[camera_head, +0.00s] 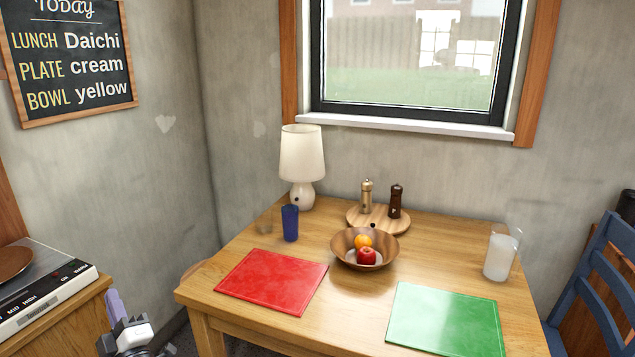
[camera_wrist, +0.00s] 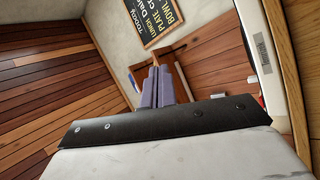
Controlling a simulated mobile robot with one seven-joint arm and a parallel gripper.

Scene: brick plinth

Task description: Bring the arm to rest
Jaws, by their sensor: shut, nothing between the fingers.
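My gripper (camera_head: 113,298) shows at the bottom left of the head view, beside the left counter and left of the table. Its purple-grey fingers point upward. In the wrist view my gripper (camera_wrist: 157,84) has its fingers together with nothing between them. Only a small part of my arm is in the head view; the rest is cut off by the lower edge.
The wooden table (camera_head: 345,300) holds a red mat (camera_head: 272,282), green mat (camera_head: 445,320), fruit bowl (camera_head: 345,253), blue cup (camera_head: 290,223), lamp (camera_head: 302,165) and pitcher (camera_head: 500,255). A blue chair (camera_head: 600,290) is right.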

